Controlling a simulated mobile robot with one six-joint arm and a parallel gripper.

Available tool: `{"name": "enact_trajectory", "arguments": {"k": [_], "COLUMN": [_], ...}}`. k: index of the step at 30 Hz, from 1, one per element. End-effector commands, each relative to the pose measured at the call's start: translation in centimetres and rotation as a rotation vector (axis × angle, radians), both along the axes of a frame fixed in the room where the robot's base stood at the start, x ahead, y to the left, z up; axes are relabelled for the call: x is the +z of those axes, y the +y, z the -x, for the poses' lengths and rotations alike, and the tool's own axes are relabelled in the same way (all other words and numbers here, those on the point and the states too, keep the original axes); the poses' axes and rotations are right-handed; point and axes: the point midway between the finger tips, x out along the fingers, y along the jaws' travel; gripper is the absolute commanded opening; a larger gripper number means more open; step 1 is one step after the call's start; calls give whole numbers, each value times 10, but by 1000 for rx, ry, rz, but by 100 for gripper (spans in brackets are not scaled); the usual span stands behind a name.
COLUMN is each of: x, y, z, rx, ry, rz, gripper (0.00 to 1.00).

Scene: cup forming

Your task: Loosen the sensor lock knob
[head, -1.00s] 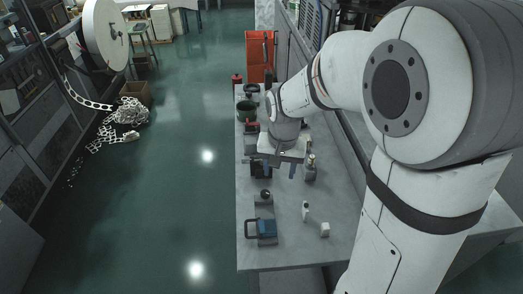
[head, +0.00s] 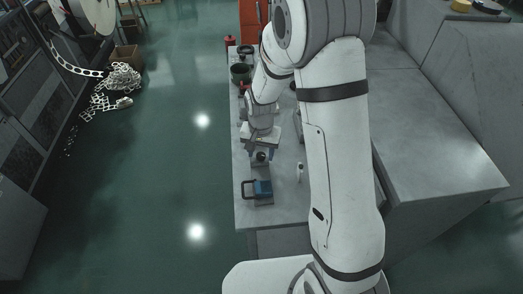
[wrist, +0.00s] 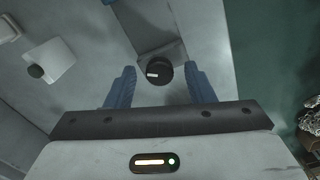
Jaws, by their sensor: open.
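The lock knob is a round black knob with a white mark (wrist: 159,72), at the end of a grey bracket in the wrist view. In the head view a dark round knob (head: 262,157) shows just in front of my gripper (head: 261,144). In the wrist view my gripper (wrist: 162,72) has its two blue fingers spread, one on each side of the knob. Gaps show between the fingers and the knob, and the jaws hold nothing. I cannot tell the height of the fingertips over the knob.
A blue device with a dark handle (head: 263,188) sits nearer me on the grey bench (head: 282,212). A small white bottle (head: 300,172) stands to the right. A pale block with a dark round part (wrist: 50,62) lies left in the wrist view. Green floor borders the bench.

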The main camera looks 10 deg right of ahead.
Motion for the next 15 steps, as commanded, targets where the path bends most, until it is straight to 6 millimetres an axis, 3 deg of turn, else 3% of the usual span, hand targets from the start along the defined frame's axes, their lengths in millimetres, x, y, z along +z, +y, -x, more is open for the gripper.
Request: {"name": "enact_trajectory", "arguments": {"k": [8, 15], "x": [-2, -2], "y": [0, -1], "z": [0, 0], "rx": [0, -1], "ry": [0, 0], "rz": [0, 0], "gripper": [49, 30]}}
